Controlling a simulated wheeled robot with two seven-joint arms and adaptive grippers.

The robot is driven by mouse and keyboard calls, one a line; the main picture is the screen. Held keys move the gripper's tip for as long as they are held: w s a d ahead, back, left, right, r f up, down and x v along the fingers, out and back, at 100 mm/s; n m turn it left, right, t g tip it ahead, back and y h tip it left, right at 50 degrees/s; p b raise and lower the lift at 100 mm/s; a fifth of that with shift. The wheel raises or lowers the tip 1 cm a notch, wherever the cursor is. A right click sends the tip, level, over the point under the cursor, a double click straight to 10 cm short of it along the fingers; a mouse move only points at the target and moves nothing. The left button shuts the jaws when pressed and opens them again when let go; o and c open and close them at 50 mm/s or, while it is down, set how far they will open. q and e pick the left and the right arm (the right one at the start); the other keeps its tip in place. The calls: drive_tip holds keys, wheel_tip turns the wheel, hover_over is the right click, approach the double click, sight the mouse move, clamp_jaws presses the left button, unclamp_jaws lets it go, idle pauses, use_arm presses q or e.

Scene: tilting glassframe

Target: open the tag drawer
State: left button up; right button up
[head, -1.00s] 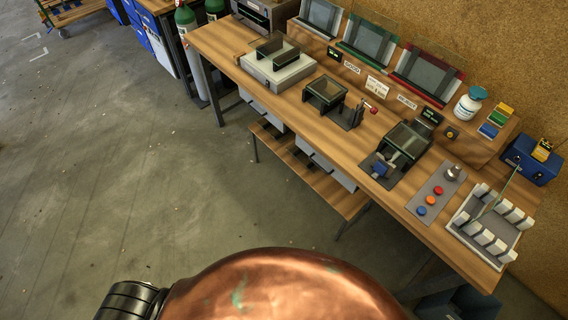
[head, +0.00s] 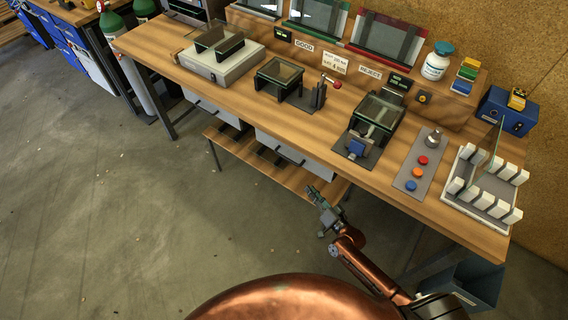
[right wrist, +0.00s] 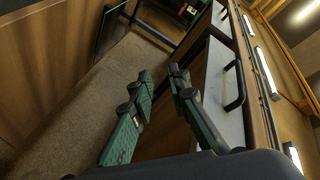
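Two pale drawers hang under the workbench's front edge, a left one (head: 212,106) and a right one (head: 318,167); I cannot read which is the tag drawer. Each has a dark bar handle. In the right wrist view a pale drawer front (right wrist: 216,78) with a black handle (right wrist: 235,86) is to the right of my fingers. My right gripper (head: 318,196) is in front of and below the right drawer, apart from it. In the right wrist view its fingers (right wrist: 161,75) are spread with nothing between them. My left gripper is not in view.
The workbench (head: 255,113) carries a glass frame fixture (head: 279,75), a button panel (head: 417,172) and a white rack (head: 482,190). A wooden lower shelf (head: 260,170) runs beneath the drawers. A dark bin (head: 470,283) stands at lower right. The floor at left is clear.

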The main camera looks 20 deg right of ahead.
sight(287, 158)
drive_tip(key=w+a+r+m+t+y+b, duration=0.25)
drive_tip(key=a+r, duration=0.35)
drive_tip(key=r, duration=0.6)
drive_tip(key=shift+t, duration=0.25)
drive_tip(key=x, duration=0.6)
drive_tip(key=shift+w+d, duration=0.25)
drive_tip(key=shift+w, duration=0.3)
drive_tip(key=shift+w+a+r, duration=0.1)
drive_tip(key=shift+w+a, duration=0.05)
drive_tip(key=shift+w, duration=0.35)
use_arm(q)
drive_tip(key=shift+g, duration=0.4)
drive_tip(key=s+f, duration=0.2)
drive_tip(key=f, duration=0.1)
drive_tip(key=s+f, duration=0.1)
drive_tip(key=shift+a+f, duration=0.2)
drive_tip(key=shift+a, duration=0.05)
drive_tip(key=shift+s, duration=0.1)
use_arm(e)
drive_tip(key=shift+c, duration=0.5)
clamp_jaws()
